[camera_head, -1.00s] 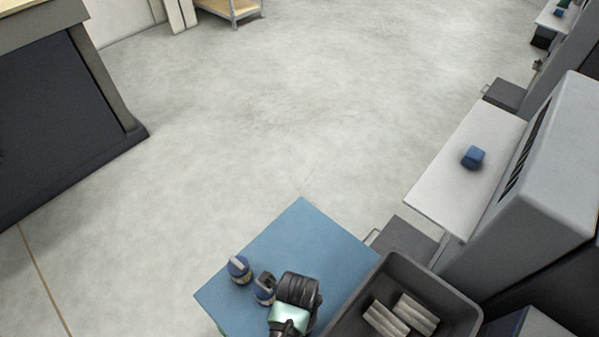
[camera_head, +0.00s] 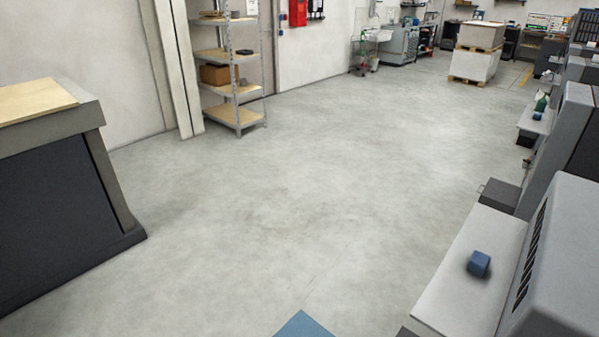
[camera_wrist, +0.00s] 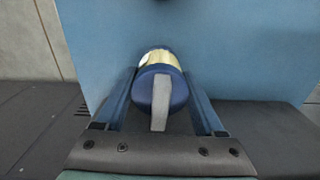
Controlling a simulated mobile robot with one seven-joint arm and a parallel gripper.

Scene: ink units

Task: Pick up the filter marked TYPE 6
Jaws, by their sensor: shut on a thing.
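In the wrist view, my gripper (camera_wrist: 160,78) is shut on a filter (camera_wrist: 162,88). The filter has a dark blue round end with a grey strip across it and a pale yellowish band behind. One finger lies on each side of it. No TYPE marking is readable. Behind it is a blue surface (camera_wrist: 235,55); I cannot tell whether the filter touches it. In the head view only a corner of the blue tabletop (camera_head: 304,326) shows at the bottom edge. My gripper and the filter are out of that view.
A dark cabinet (camera_head: 60,210) stands at left and metal shelving (camera_head: 232,85) at the back. The floor between is clear.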

